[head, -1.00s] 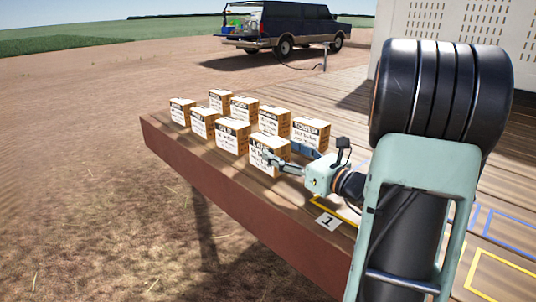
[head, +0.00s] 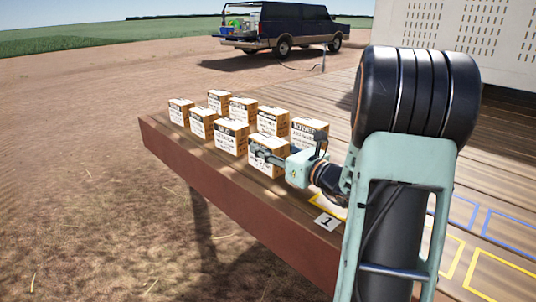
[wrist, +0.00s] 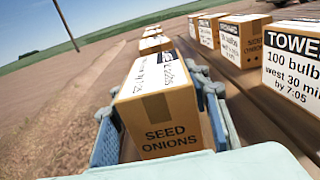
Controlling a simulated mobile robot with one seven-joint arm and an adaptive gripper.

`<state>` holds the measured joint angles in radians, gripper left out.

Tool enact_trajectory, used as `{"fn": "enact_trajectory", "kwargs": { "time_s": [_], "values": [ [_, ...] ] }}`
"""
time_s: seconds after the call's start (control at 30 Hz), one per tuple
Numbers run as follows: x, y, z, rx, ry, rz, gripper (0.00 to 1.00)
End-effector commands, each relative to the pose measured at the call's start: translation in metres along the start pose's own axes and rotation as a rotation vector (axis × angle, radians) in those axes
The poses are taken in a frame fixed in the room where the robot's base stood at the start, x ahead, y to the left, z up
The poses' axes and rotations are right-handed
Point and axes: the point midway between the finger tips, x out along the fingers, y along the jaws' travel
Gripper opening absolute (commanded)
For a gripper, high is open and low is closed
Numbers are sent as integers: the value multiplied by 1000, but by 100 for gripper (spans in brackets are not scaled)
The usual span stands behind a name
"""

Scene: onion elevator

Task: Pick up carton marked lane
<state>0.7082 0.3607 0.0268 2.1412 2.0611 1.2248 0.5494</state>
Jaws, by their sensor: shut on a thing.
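The nearest carton in the front row (head: 266,168) is a tan box with a white label, standing upright on the wooden platform. Its label is partly covered by my gripper and hard to read now; a second earlier its heading seemed to start with "LA". In the wrist view this carton (wrist: 160,122) shows "SEED ONIONS" on the side towards me. My gripper (head: 264,156) is shut on this carton, with one blue-grey finger along each side. The carton appears to rest on the platform still.
A carton headed "TOWER" (wrist: 292,68) stands close on the right; it also shows in the head view (head: 309,134). Several similar cartons (head: 230,137) stand in two rows beyond. The platform edge (head: 215,185) is close on the left. A "1" card (head: 327,221) lies nearer.

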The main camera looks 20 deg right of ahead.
Motion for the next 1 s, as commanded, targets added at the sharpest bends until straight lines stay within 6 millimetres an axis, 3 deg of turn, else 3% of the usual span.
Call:
{"fn": "enact_trajectory", "kwargs": {
  "time_s": [0.27,0.67,0.83,1.0],
  "values": [
    [0,0,2,-1,-3,0,3],
    [0,0,11,-3,-4,1,3],
    [0,0,36,-6,-5,1,3],
    [-26,3,66,-8,-6,-3,3]
  ]
}}
